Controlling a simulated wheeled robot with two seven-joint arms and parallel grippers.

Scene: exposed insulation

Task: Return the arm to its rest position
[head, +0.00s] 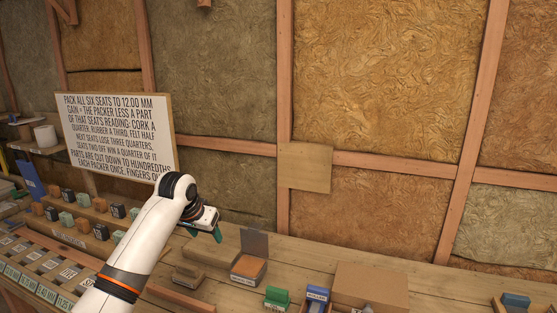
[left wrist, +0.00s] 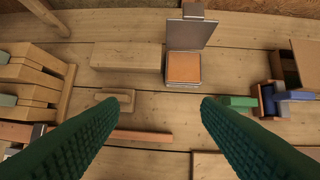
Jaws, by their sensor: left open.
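My left arm (head: 143,245) rises from the bottom left of the head view and bends over the bench. My left gripper (head: 217,234) is at its end, above the bench, and only part of it shows there. In the left wrist view its two green fingers (left wrist: 165,103) are wide apart, with nothing between them. Below them lie the wooden bench top and a small wooden block with a raised top (left wrist: 115,99). My right gripper is not in either view.
A sign board (head: 118,135) leans at the back left near rows of small blocks (head: 90,220). An orange-topped box with a raised grey lid (head: 249,267), a green block (head: 277,296), a blue item (head: 317,294) and a cardboard box (head: 370,285) stand right of the gripper.

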